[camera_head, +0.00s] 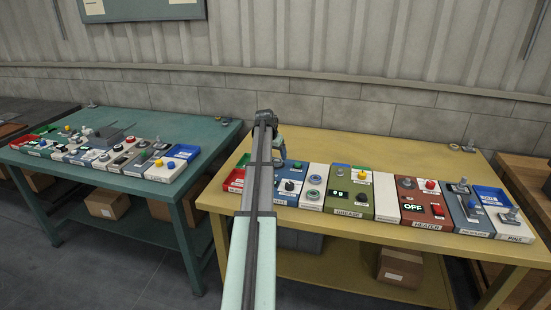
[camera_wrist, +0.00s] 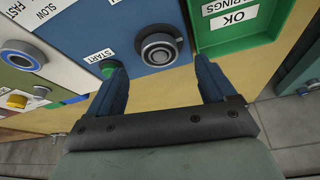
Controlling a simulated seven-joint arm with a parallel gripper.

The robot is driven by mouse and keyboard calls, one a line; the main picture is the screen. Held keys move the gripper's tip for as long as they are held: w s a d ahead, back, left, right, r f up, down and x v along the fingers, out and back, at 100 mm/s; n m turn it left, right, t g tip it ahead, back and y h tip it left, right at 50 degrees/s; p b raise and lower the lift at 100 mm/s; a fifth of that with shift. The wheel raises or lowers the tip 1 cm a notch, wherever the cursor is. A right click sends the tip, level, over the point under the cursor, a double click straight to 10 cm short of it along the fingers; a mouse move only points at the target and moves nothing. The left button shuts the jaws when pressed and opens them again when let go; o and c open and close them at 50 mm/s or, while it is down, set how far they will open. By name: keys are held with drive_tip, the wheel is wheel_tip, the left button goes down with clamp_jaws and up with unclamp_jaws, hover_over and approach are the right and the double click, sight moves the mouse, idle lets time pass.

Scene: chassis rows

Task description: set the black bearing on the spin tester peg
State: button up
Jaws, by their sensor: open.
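The blue spin tester (camera_wrist: 110,25) stands in the row on the yellow table. It also shows in the head view (camera_head: 291,198), partly behind my arm. In the wrist view, a dark ring (camera_wrist: 146,51) that looks like the black bearing sits around a light grey round centre, apparently the peg (camera_wrist: 160,55), on the tester's top. A dark round piece shows there in the head view (camera_head: 290,185). My gripper (camera_wrist: 158,63) is open. Its blue fingers are apart, one on each side below the ring in the wrist view, with nothing visible between them. Contact with the ring cannot be seen.
A green START button (camera_wrist: 108,69) lies close to the left finger. A green bearings OK tray (camera_wrist: 228,40) adjoins the tester on the right in the wrist view. A white slow/fast unit (camera_wrist: 35,15) adjoins on the left. The yellow table's back (camera_head: 360,142) is mostly clear.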

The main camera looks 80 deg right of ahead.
drive_tip(key=v, duration=0.9)
drive_tip(key=shift+r, duration=0.35)
drive_tip(key=shift+r, duration=0.1)
wheel_tip(320, 180, up, 7)
idle(0.6)
drive_tip(key=shift+a, duration=0.1)
idle(0.5)
